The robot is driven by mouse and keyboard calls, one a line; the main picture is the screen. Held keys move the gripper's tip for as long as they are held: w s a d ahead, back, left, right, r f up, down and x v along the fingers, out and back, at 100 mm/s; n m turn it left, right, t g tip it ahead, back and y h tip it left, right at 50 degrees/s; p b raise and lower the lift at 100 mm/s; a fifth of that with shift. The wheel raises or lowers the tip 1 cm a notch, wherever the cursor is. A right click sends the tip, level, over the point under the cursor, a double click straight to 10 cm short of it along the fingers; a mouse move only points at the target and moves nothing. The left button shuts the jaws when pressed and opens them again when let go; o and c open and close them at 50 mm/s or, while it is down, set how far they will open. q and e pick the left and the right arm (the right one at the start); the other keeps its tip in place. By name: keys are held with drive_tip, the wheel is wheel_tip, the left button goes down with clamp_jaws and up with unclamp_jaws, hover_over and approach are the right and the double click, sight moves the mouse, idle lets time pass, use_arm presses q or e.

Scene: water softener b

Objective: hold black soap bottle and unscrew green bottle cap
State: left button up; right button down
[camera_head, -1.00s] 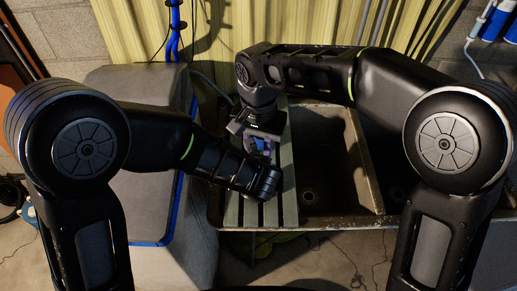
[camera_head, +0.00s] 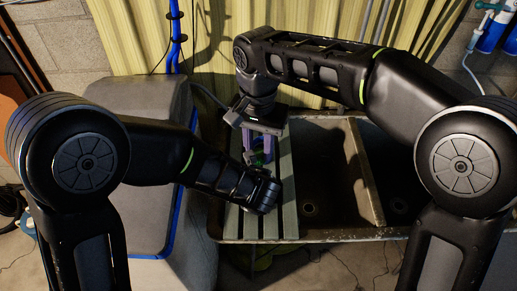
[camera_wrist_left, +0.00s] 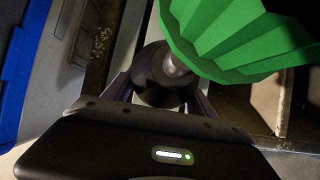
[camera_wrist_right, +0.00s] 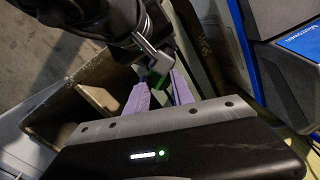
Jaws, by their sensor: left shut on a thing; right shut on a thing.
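My right gripper (camera_head: 258,152) points down over the slatted rack with its purple fingers shut on the green cap (camera_head: 261,160). The ribbed cap (camera_wrist_left: 235,40) is large and close in the left wrist view. It also shows between the fingers in the right wrist view (camera_wrist_right: 157,81). The black soap bottle (camera_wrist_left: 160,78) is held in my left gripper (camera_wrist_left: 158,96), shut around it below the cap. A grey neck shows between bottle and cap; I cannot tell whether they still touch. In the head view my left wrist hides the bottle and left fingers.
The slatted rack (camera_head: 283,205) lies across the left part of a stained double sink (camera_head: 310,190). A grey cabinet with blue trim (camera_head: 150,110) stands at left, close to my left forearm. Blue filter canisters (camera_head: 496,30) hang at upper right. The sink basins look empty.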

drive_tip(key=shift+r, duration=0.15)
drive_tip(key=shift+r, duration=2.35)
use_arm(q)
drive_tip(key=o, duration=2)
drive_tip(key=v, duration=1.2)
drive_tip(key=shift+s, duration=0.1)
